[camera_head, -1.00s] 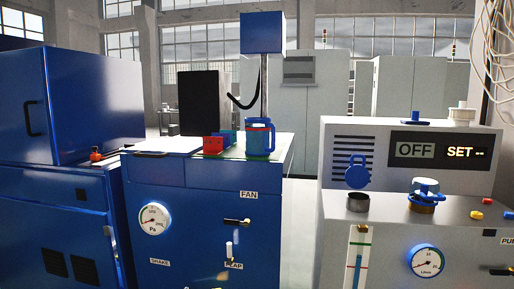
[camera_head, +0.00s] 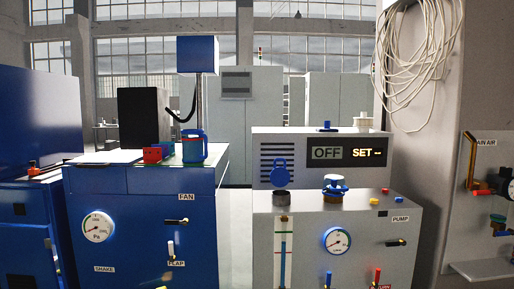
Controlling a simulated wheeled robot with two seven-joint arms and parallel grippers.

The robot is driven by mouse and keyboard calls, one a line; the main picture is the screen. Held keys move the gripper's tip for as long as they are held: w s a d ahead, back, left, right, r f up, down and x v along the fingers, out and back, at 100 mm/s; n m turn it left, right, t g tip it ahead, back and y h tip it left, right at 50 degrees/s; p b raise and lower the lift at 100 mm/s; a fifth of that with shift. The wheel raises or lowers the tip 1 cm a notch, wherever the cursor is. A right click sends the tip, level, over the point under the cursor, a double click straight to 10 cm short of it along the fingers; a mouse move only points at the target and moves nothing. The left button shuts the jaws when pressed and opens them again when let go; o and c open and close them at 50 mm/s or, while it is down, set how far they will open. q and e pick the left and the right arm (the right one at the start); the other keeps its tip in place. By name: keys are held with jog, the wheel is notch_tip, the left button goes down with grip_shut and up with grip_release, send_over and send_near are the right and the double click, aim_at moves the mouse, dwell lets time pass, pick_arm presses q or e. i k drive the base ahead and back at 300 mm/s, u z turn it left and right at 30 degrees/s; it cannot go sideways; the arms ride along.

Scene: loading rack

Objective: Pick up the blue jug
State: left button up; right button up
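The blue jug (camera_head: 194,150) stands upright on top of the blue cabinet (camera_head: 140,200), near its right side. It has a handle on its right and a reddish band near its rim. Neither of my grippers shows in the head view, so I cannot see whether they are open or shut.
A red block (camera_head: 152,155) sits just left of the jug. A post with a blue box (camera_head: 198,55) rises behind it. A grey machine (camera_head: 350,235) with gauge and display stands to the right, across a narrow gap. A wall panel (camera_head: 490,200) with pipes is at far right.

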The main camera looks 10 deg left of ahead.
aim_at(194, 142)
jog(key=z, duration=0.5)
jog(key=i, duration=0.95)
